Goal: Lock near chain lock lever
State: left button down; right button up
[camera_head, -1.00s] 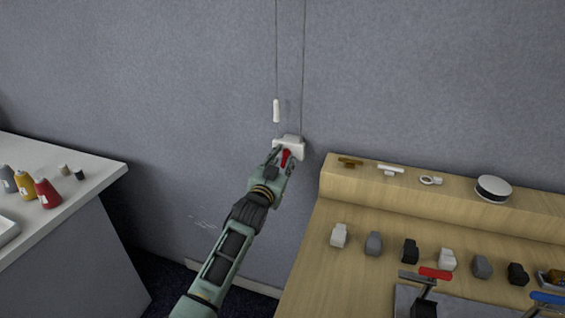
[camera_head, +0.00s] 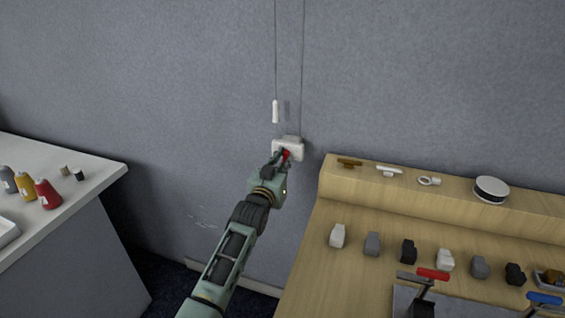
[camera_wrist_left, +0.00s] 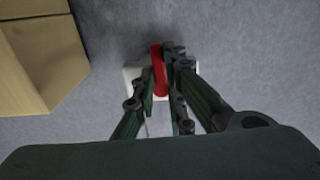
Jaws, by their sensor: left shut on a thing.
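The chain lock is a white block (camera_head: 289,147) fixed to the grey wall, with thin cords running up from it. Its red lever (camera_head: 286,154) is partly hidden by my left gripper (camera_head: 281,158) in the head view. In the left wrist view the red lever (camera_wrist_left: 158,70) stands between the fingers of my left gripper (camera_wrist_left: 165,85), which is shut on it. The white block (camera_wrist_left: 133,75) shows behind the fingers there. My right gripper is in neither view.
A white pull (camera_head: 276,111) hangs on a cord above the lock. A wooden bench (camera_head: 310,250) with several small fittings and red- and blue-handled clamps stands at right. A white table (camera_head: 95,170) with bottles stands at left.

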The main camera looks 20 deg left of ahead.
pick_arm(q)
jog(key=c, duration=1.8)
grip_release()
jog(key=s, duration=1.2)
jog(key=shift+a, duration=0.2)
jog(key=s+d+f+g, duration=0.1)
jog(key=s+f+g, duration=0.3)
jog(key=f, duration=1.2)
jog(key=s+f+g, duration=0.2)
jog(key=s+f, duration=0.3)
jog(key=f, duration=1)
jog(key=s+f+m+g, duration=0.1)
jog(key=s+f+g, duration=0.4)
jog(key=s+f, duration=1.35)
jog(key=s+a+f+g, duration=0.1)
jog(key=s+f+g, duration=0.2)
jog(key=s, duration=1.2)
jog(key=s+a+f+m+g, duration=0.1)
jog(key=s+f+g, duration=0.2)
jog(key=s+f, duration=0.6)
jog(key=s, duration=0.6)
jog(key=shift+s+y, duration=0.3)
